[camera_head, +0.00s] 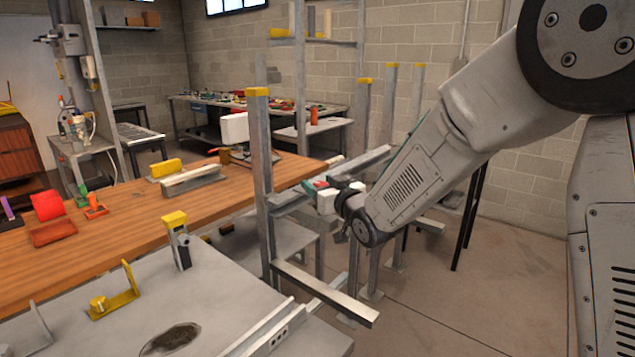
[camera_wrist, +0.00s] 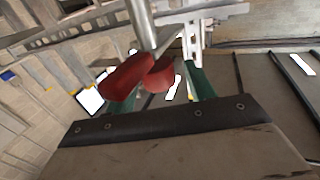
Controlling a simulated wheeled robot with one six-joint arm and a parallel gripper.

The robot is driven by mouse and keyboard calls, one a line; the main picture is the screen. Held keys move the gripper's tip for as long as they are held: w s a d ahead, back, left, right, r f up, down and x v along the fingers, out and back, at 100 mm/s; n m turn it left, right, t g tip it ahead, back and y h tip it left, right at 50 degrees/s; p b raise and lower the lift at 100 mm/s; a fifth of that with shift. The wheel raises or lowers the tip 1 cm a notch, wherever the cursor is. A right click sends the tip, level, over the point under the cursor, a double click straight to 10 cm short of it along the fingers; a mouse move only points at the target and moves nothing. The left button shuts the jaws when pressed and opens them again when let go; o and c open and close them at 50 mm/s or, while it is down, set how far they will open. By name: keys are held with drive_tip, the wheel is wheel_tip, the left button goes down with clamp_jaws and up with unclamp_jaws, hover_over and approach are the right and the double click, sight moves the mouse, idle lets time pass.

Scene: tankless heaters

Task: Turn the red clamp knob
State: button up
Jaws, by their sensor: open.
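The red clamp knob shows in the wrist view as two rounded red lobes (camera_wrist: 128,76) at the end of a grey metal rod (camera_wrist: 141,25). My gripper (camera_wrist: 160,84) is open, with one green finger on each side of the knob area. The left lobe covers much of the left finger. The right lobe lies in the gap between the fingers. I cannot tell whether either finger touches the knob. In the head view my gripper (camera_head: 322,190) is beside the grey metal rack; the knob is too small and hidden there to make out.
The metal rack's upright (camera_head: 261,150) and low rail (camera_head: 325,292) stand close to my arm. A wooden bench (camera_head: 125,235) and grey metal table (camera_head: 215,300) lie to the left. Bare floor (camera_head: 470,290) is open at the right.

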drive_tip(key=shift+x, duration=1.1)
drive_tip(key=c, duration=1)
drive_tip(key=shift+n+g+y, duration=0.3)
drive_tip(key=shift+n+y, duration=0.1)
drive_tip(key=shift+y, duration=0.1)
drive_tip(key=n+g+y, duration=0.4)
drive_tip(key=g+y, duration=0.1)
drive_tip(key=shift+s+a+n+y, duration=0.25)
drive_tip(key=shift+n+y, duration=0.05)
drive_tip(key=shift+n, duration=0.1)
drive_tip(key=n+g+y, duration=0.1)
drive_tip(key=g, duration=0.1)
drive_tip(key=n+g+y, duration=0.1)
drive_tip(key=n+g, duration=0.1)
drive_tip(key=g, duration=0.1)
drive_tip(key=s+n+g+y, duration=0.1)
drive_tip(key=n+g, duration=0.1)
drive_tip(key=shift+a+g, duration=0.2)
drive_tip(key=shift+g, duration=0.1)
drive_tip(key=o, duration=1)
